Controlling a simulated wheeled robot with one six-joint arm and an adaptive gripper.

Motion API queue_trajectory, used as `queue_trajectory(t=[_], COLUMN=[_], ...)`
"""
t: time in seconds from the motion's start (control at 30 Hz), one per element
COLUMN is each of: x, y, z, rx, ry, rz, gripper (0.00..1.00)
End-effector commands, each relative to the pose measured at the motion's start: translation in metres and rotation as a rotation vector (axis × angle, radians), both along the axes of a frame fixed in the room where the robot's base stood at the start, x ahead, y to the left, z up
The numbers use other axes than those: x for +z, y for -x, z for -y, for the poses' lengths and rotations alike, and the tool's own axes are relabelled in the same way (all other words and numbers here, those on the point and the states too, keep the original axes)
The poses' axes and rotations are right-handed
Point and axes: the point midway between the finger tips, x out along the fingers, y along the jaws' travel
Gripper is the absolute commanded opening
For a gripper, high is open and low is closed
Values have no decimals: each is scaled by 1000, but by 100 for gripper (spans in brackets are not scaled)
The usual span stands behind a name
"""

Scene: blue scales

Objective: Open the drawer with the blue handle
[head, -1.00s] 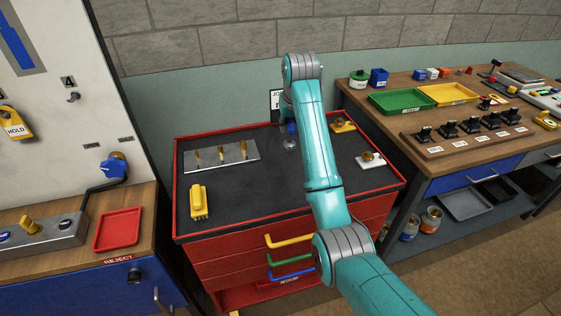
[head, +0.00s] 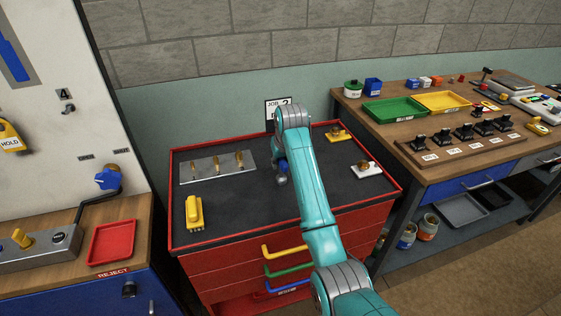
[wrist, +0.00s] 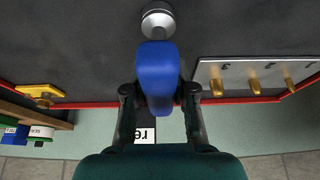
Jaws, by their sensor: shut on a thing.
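The drawer handle in blue (head: 288,287) is the lowest of the handles on the red cabinet's front. Part of the front there is hidden by my arm, and I cannot tell how far its drawer stands out. My gripper (wrist: 160,95) is shut on a blue handle-shaped piece (wrist: 156,65) with a round silver end (wrist: 158,20). In the head view the blue held piece (head: 281,166) shows beside my arm over the black cabinet top, well away from the drawer handles. I cannot tell whether it touches the top.
Yellow (head: 283,251) and green (head: 288,268) handles sit above the blue one. The cabinet top (head: 245,205) carries a plate of brass pegs (head: 217,166), a yellow block (head: 194,212) and knobbed pieces. A workbench (head: 400,143) stands right, a reject tray (head: 112,242) left.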

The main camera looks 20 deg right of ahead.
Motion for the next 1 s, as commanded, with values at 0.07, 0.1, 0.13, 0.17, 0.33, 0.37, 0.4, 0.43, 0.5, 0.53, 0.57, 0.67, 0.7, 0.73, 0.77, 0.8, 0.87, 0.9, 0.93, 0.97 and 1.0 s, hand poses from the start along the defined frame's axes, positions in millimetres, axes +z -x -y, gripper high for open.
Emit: queue_trajectory(t=[0.07,0.1,0.13,0.17,0.33,0.37,0.4,0.43,0.5,0.53,0.57,0.67,0.7,0.73,0.77,0.8,0.87,0.9,0.93,0.97,1.0], x=[2,2,2,2,-1,-1,-1,-1,-1,-1,-1,-1,0,2,3,7,14,19,24,29,37], y=[-1,-1,-1,-1,0,0,0,0,0,0,0,0,0,0,0,1,3,6,8,10,13], z=[0,0,0,0,0,0,0,0,0,0,0,0,0,0,0,0,0,0,0,1,1], rx=[0,0,0,0,0,0,0,0,0,0,0,0,0,0,0,0,0,0,0,0,0], ry=[0,0,0,0,0,0,0,0,0,0,0,0,0,0,0,0,0,0,0,0,0], rz=[3,3,3,3,2,2,2,2,2,2,2,2,2,2,3,3,5,5,6,6,7], gripper=[0,0,0,0,40,48,50,50,50,50,50,50,50,50,50,50,50,50,50,50,50])
